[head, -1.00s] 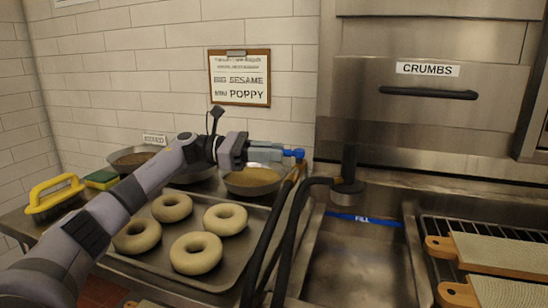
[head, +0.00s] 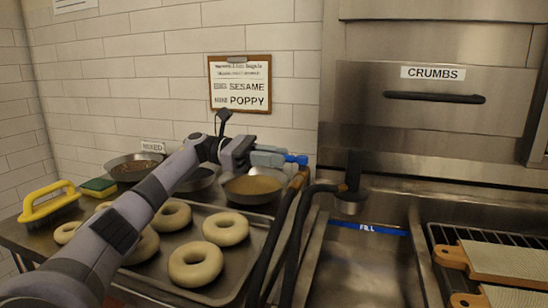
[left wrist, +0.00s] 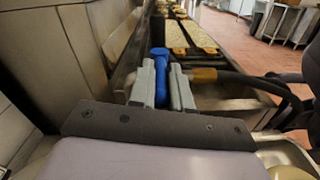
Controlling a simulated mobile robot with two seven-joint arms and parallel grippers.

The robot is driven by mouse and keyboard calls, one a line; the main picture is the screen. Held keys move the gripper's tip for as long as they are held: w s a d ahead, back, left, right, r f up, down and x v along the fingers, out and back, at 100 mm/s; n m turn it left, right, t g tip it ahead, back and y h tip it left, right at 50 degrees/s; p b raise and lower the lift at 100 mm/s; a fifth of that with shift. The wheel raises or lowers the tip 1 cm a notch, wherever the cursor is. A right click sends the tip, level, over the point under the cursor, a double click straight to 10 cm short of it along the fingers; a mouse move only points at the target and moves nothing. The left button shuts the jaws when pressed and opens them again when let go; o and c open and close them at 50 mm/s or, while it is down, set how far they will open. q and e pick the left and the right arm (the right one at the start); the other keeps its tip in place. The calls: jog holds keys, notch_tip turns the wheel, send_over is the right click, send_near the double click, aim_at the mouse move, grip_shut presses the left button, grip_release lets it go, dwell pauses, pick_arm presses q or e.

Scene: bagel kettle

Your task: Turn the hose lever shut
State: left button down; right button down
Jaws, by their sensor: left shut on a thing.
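The hose lever (head: 297,159) is blue and sits at the top of the hose's brass-coloured fitting (head: 297,181), behind the sink's left edge. My left gripper (head: 284,159) reaches it from the left, above the bowls, and is shut on it. In the left wrist view the blue lever (left wrist: 160,70) stands between the two grey fingers of my left gripper (left wrist: 162,82), with the brass fitting (left wrist: 203,75) and black hose to its right. The fingers partly hide the lever. My right gripper is not in view.
A black hose (head: 273,240) loops in front of the lever toward the spout (head: 351,190) over the kettle basin (head: 350,265). Bowls of topping (head: 253,187) and a tray (head: 228,288) of bagels (head: 195,264) lie below my left arm. Boards (head: 500,262) rest at right.

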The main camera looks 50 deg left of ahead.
pick_arm(q)
jog(key=shift+r, duration=0.1)
jog(key=c, duration=1.1)
grip_release()
jog(key=shift+a, duration=0.1)
jog(key=v, duration=0.6)
jog(key=shift+s+a, duration=0.25)
jog(key=shift+a, duration=0.1)
jog(key=shift+s, duration=0.1)
